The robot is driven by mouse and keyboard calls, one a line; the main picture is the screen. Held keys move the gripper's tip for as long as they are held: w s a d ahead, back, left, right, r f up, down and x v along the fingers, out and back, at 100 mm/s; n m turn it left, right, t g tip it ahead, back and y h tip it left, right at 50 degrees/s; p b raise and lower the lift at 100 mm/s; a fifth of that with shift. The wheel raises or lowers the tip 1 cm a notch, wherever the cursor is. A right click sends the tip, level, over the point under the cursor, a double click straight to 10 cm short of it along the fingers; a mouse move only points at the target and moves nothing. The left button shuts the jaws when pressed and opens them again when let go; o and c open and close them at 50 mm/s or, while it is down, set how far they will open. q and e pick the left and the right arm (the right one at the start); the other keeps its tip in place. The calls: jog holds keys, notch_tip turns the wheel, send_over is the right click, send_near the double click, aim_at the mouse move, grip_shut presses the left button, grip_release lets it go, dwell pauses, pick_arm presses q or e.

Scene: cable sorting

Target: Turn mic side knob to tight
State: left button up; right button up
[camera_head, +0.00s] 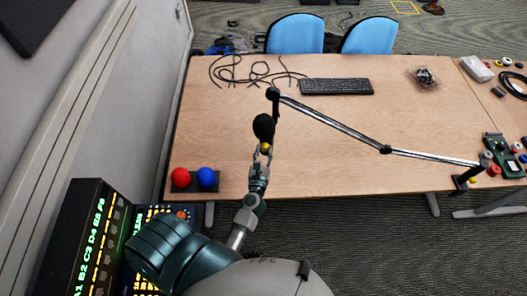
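The black microphone (264,126) hangs from the end of a jointed boom arm (335,127) over the table. A small yellow-gold knob (266,147) shows at its lower end. My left gripper (263,152) reaches up from the bottom of the head view, with its fingertips right at the knob. A gap shows between the finger bodies, but the tips are too small to tell whether they touch or clasp the knob. The knob's turn position cannot be made out. My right gripper is not in view.
The wooden table (350,170) is mostly bare in the middle. Black cables (240,72) and a keyboard (336,87) lie at the back. Red and blue balls (207,178) sit at the front left. A lit panel (90,240) is at lower left. Devices (503,155) crowd the right end.

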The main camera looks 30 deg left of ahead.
pick_arm(q)
jog(key=shift+a, duration=0.25)
grip_shut()
jog(key=shift+d+r, duration=0.1)
jog(key=shift+d, duration=0.3)
jog(key=shift+m+p, duration=0.4)
jog(key=shift+m, duration=0.1)
jog(key=shift+a+m, duration=0.1)
jog(key=shift+m, duration=0.2)
jog(key=shift+a+m+p, duration=0.1)
jog(key=shift+m+p, duration=0.6)
jog(key=shift+m, duration=0.1)
jog(key=m+p, duration=0.2)
jog(key=m, duration=0.1)
jog(key=shift+d+m, duration=0.2)
jog(key=shift+m, duration=0.1)
jog(key=shift+m+p, duration=0.5)
jog(key=shift+m, duration=0.4)
jog(key=shift+m+p, duration=0.3)
jog(key=shift+m, duration=1.5)
jog(key=m, duration=0.2)
jog(key=shift+f+m, duration=0.2)
jog(key=shift+m, duration=0.1)
jog(key=shift+d+f+m, duration=0.1)
jog(key=shift+f+m, duration=0.05)
jog(key=shift+m, duration=1.35)
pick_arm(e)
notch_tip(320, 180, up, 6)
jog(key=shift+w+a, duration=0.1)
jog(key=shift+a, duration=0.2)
